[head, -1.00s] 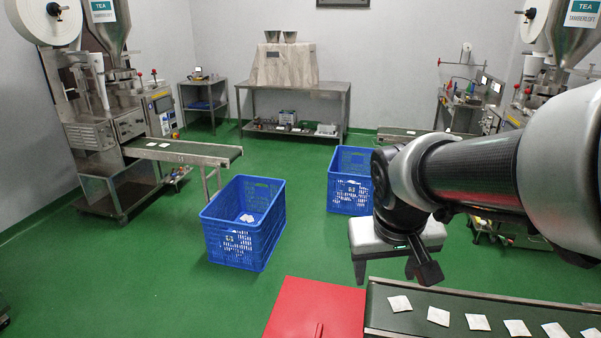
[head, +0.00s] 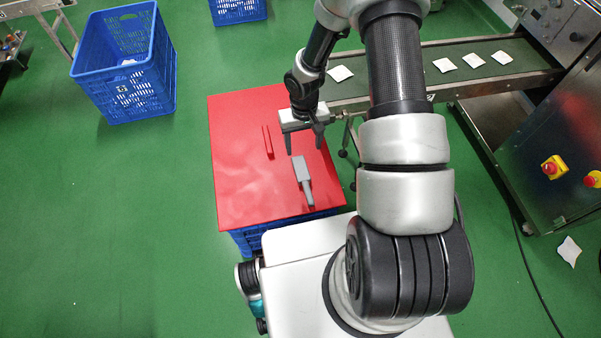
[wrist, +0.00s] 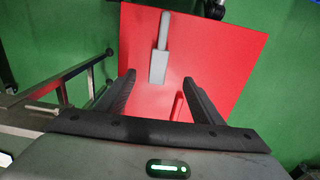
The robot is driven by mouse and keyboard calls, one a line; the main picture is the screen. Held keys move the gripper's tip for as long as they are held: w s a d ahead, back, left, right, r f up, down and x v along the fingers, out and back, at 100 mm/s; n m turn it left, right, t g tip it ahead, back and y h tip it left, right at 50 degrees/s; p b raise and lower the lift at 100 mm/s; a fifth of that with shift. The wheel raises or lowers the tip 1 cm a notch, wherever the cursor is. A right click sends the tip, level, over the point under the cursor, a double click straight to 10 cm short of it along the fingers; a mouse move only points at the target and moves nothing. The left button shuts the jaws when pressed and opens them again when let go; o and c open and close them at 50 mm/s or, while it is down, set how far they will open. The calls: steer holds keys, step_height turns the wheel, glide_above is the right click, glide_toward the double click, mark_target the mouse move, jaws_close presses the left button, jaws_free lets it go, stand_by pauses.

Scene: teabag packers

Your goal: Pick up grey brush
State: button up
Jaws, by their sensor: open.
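The grey brush (head: 303,173) lies on a red board (head: 235,185) that rests on a blue crate. Its wide block points away from my base and its narrow handle points toward it. In the wrist view the brush (wrist: 160,55) lies ahead of the fingers, block end nearest, roughly between their lines. My gripper (head: 303,150) is above the board near the block end, apart from the brush. Its two fingers (wrist: 157,88) are spread with nothing between them.
A red handle (head: 268,142) stands up on the board, left of the brush. A conveyor (head: 440,85) with several teabags runs behind and right of the board. A blue crate (head: 125,70) stands at the upper left. Green floor is free at left.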

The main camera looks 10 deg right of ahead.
steer(key=b, duration=0.3)
glide_above(304, 177)
steer(key=f, duration=1.2)
steer(key=shift+w+a+f, duration=0.1)
steer(key=shift+w+f, duration=0.1)
steer(key=shift+f, duration=0.05)
steer(key=f, duration=0.1)
steer(key=f+b, duration=0.1)
steer(key=f, duration=0.3)
steer(key=shift+s+f, duration=0.1)
steer(key=shift+s, duration=0.2)
steer(key=c, duration=1.2)
step_height(304, 177, up, 10)
steer(key=p, duration=0.2)
